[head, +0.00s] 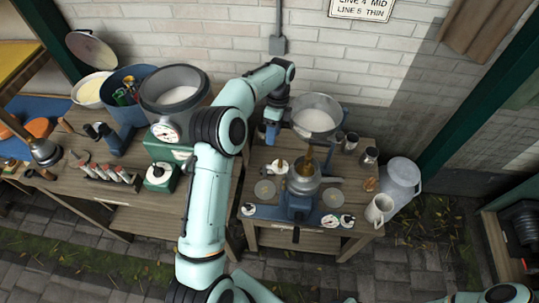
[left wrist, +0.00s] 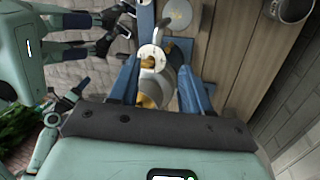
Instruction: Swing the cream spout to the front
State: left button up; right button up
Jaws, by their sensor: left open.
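The separator (head: 301,203), with a grey metal body and a blue base, stands on the right-hand wooden bench. A grey spout (head: 330,181) sticks out on its right. A part with a white round top (head: 281,166) shows on its left; I cannot tell for sure which is the cream spout. My left gripper (head: 271,132) is above and behind the separator. In the left wrist view its blue fingers are open, apart on both sides of a grey metal part with a white top (left wrist: 152,58) and brass pieces. Contact cannot be told. My right gripper is not clearly seen.
A grey metal bowl (head: 317,117) sits high behind the separator. A left bench holds a large pot (head: 175,92) and tools.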

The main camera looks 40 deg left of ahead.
aim_at(269, 165)
pick_arm(q)
jog(key=b+x, duration=0.2)
jog(key=x, duration=1.1)
jog(key=shift+s+d, duration=0.1)
jog(key=shift+s, duration=0.1)
pick_arm(e)
jog(key=s+f, duration=0.3)
jog(key=shift+f, duration=0.2)
pick_arm(q)
grip_shut()
pick_arm(e)
jog(key=shift+s, duration=0.1)
